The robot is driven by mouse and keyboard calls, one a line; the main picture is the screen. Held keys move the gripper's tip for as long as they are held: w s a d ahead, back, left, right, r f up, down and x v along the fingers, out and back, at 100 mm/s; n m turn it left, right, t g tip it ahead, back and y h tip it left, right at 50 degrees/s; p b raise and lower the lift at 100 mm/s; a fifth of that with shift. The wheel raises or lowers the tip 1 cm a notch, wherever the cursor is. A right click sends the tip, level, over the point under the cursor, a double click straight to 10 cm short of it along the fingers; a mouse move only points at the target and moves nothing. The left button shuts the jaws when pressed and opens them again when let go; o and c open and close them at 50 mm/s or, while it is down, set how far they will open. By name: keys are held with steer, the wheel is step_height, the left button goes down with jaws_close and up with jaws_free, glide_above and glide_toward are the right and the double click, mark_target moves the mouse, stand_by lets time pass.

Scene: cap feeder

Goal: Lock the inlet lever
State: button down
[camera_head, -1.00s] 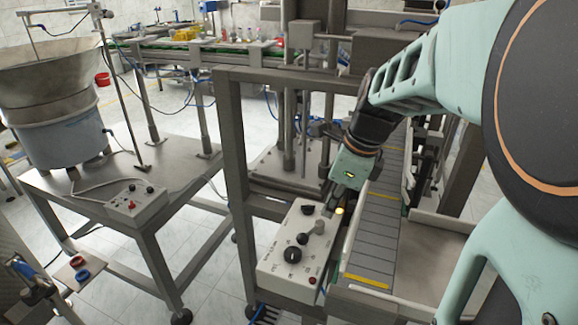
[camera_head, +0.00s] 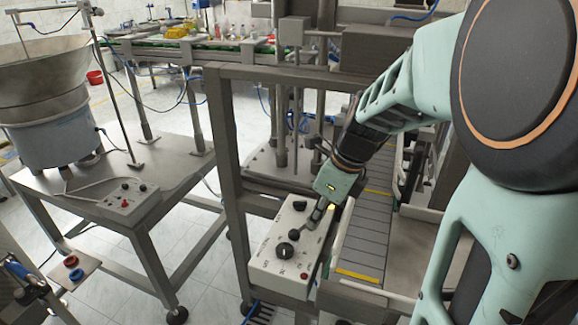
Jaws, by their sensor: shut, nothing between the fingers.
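A pale control box (camera_head: 262,265) stands in the lower middle of the head view, beside a grey conveyor. Its top carries a lever with a black ball end (camera_head: 294,234), a large black knob (camera_head: 285,250) and a small red button (camera_head: 303,275). No inlet label is readable, so I cannot tell for certain whether this is the inlet lever. My gripper (camera_head: 315,217) is shut and empty, pointing down over the box top close to the lever. Its fingers partly hide the lever's base. I cannot tell whether they touch it.
A metal frame post (camera_head: 232,190) rises just left of the box. The conveyor (camera_head: 358,240) runs along its right side. A table (camera_head: 90,205) with a hopper (camera_head: 45,100) and a second box (camera_head: 123,203) stands left. Red and blue rings sit at lower left.

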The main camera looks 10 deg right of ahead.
mark_target(303, 229)
steer(key=x, duration=0.5)
steer(key=shift+w+f, duration=0.1)
steer(key=shift+f, duration=0.2)
